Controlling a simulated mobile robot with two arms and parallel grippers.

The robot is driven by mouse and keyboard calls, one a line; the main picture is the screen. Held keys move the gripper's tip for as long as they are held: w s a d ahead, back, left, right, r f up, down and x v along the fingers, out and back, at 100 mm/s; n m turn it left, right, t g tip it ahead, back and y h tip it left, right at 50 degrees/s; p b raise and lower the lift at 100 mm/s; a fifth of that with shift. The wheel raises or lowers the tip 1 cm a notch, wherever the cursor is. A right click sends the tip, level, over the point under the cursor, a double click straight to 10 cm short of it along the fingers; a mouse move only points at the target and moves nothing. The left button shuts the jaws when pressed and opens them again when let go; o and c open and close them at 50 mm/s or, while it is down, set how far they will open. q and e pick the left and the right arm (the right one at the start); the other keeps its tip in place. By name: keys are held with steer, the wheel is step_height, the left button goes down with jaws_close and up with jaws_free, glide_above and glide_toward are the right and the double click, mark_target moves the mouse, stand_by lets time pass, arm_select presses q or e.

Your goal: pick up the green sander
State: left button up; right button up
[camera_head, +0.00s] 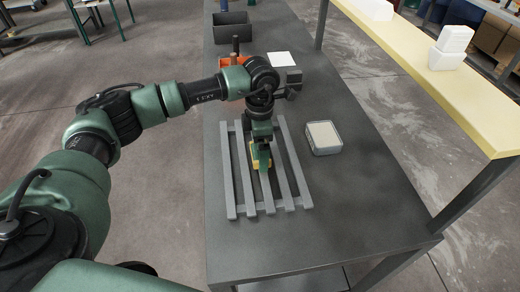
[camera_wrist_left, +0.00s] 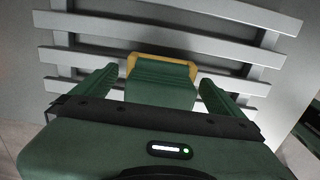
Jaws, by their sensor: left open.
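The green sander with a yellow base (camera_head: 255,165) lies on a grey slatted rack (camera_head: 231,190) on the table. In the left wrist view the sander (camera_wrist_left: 160,82) shows its green body and yellow rim. My left gripper (camera_head: 262,153) points down over the sander and partly hides it in the head view. In the left wrist view my left gripper (camera_wrist_left: 157,90) is open, with one green finger on each side of the sander and a gap at both sides. My right gripper is not in view.
A grey box with a pale top (camera_head: 323,138) stands right of the rack. Behind my arm are an orange bin (camera_head: 236,62), a white square (camera_head: 281,59) and a dark open bin (camera_head: 232,27). A yellow shelf (camera_head: 440,85) runs along the right. The front of the table (camera_head: 340,225) is clear.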

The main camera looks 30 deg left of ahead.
arm_select(q)
steer(key=shift+f, duration=0.25)
steer(key=c, duration=1.6)
steer(key=shift+r, duration=0.15)
step_height(320, 180, up, 20)
steer(key=b, duration=0.3)
steer(key=o, duration=0.7)
steer(key=shift+c, duration=1.5)
